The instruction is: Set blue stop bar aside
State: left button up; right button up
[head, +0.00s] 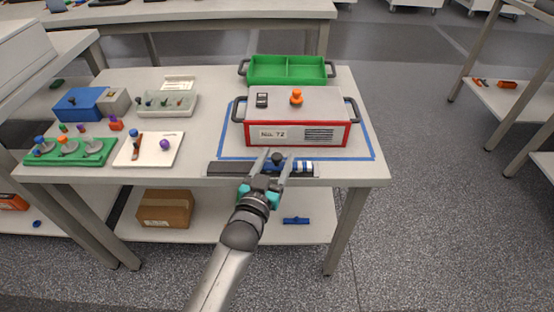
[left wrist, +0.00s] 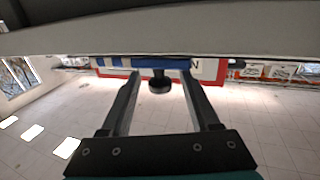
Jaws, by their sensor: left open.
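The blue stop bar (head: 273,166) lies along the front edge of the table, in front of the red and white box, with a black knob (head: 277,157) on it. My left gripper (head: 277,156) is open, with one finger on each side of the knob. In the left wrist view the knob (left wrist: 160,84) shows between the spread fingers (left wrist: 160,88), with the blue bar (left wrist: 145,62) behind it. I cannot tell whether a finger touches the knob. My right gripper is out of view.
The red and white box (head: 330,108) with an orange knob stands inside a blue outline. A green two-part tray (head: 287,70) is behind it. A white board (head: 149,149) and a green holder (head: 70,151) are at left. A blue piece (head: 296,220) lies on the lower shelf.

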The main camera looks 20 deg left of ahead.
pick_arm(q)
jog(key=shift+w, duration=0.4)
grip_shut()
dwell(0.4)
dwell(0.9)
